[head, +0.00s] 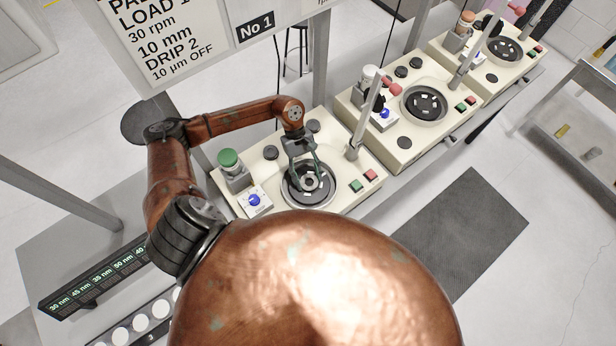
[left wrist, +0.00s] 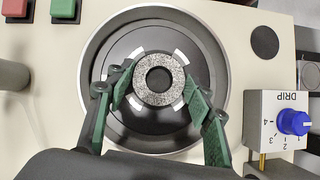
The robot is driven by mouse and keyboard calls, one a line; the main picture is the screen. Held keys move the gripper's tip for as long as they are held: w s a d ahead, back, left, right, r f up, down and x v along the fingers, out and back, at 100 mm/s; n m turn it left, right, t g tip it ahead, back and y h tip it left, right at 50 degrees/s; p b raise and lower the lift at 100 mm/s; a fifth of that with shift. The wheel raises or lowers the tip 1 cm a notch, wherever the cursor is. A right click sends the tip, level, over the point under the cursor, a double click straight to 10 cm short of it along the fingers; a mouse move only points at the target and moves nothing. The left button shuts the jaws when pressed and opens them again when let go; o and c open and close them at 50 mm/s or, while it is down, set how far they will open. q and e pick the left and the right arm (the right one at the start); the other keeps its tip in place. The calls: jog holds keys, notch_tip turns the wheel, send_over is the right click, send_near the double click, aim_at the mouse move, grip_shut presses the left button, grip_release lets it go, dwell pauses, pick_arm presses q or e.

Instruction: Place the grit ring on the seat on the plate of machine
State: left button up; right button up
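The grit ring (left wrist: 143,93), a speckled grey ring with a dark hole, is over the middle of the dark round plate (left wrist: 115,110) of the nearest machine. It shows small in the head view (head: 310,184) on that machine's plate (head: 290,190). My left gripper (left wrist: 159,72) comes down from above, its two green fingers on opposite sides of the ring and seeming to touch its edge. In the head view, my left gripper (head: 306,172) is above the plate. White marks surround the ring. The seat is hidden beneath it; I cannot tell whether the ring rests on it. My right gripper is out of view.
A metal bowl rim (left wrist: 90,60) surrounds the plate. A drip box with a blue knob (left wrist: 292,122) and a green-capped post (head: 230,160) stand beside it. A grey post (head: 362,125) rises behind. Two similar machines (head: 408,150) stand further right. A sign (head: 160,40) hangs above.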

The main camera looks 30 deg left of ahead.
pick_arm(q)
jog(key=o, duration=0.4)
jog(key=shift+c, duration=0.2)
jog(key=shift+r, duration=0.1)
jog(key=shift+r+p, duration=0.2)
jog(key=shift+p, duration=0.1)
jog(key=b+v, duration=0.4)
jog(key=v, duration=0.7)
jog(key=shift+a+r, duration=0.25)
jog(key=shift+r, duration=0.05)
jog(key=shift+w, duration=0.1)
